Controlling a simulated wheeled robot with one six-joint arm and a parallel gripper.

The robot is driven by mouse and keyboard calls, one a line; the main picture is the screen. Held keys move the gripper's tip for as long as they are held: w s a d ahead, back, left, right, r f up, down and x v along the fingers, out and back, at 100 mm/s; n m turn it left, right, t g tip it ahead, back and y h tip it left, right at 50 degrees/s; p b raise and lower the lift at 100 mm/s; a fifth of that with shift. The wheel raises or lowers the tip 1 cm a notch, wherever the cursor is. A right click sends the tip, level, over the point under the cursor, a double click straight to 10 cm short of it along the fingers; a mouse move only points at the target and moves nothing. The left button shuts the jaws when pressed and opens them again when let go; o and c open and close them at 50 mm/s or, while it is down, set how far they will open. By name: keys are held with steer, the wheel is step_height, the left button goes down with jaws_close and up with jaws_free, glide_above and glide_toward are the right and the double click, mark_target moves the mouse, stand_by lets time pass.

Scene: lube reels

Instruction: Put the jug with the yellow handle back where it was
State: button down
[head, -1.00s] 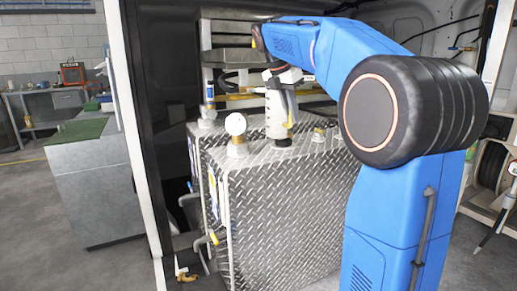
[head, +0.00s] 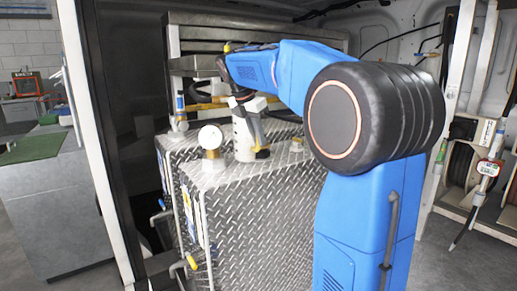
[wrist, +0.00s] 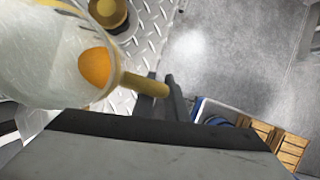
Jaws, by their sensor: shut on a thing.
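The jug (head: 243,141) has a whitish, translucent body and stands upright at the top of the diamond-plate tank (head: 262,205), right of the gauge. I cannot tell whether its base touches the tank top. It fills the upper left of the wrist view (wrist: 45,60), with an orange round patch on its side and a yellow handle (wrist: 143,85). My gripper (head: 258,132) is shut on the jug at the handle side.
A round white gauge (head: 209,137) on a brass fitting stands on the tank close left of the jug. A capped fitting (head: 296,145) is to its right. Shelving (head: 205,66) is behind. A white door post (head: 92,130) stands left, hose reels (head: 462,160) right.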

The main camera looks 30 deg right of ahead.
mark_target(258, 149)
steer(key=shift+f, duration=1.95)
steer(key=c, duration=1.8)
jaws_free()
steer(key=shift+o, duration=0.2)
steer(key=v, duration=1.2)
steer(key=shift+a, duration=0.1)
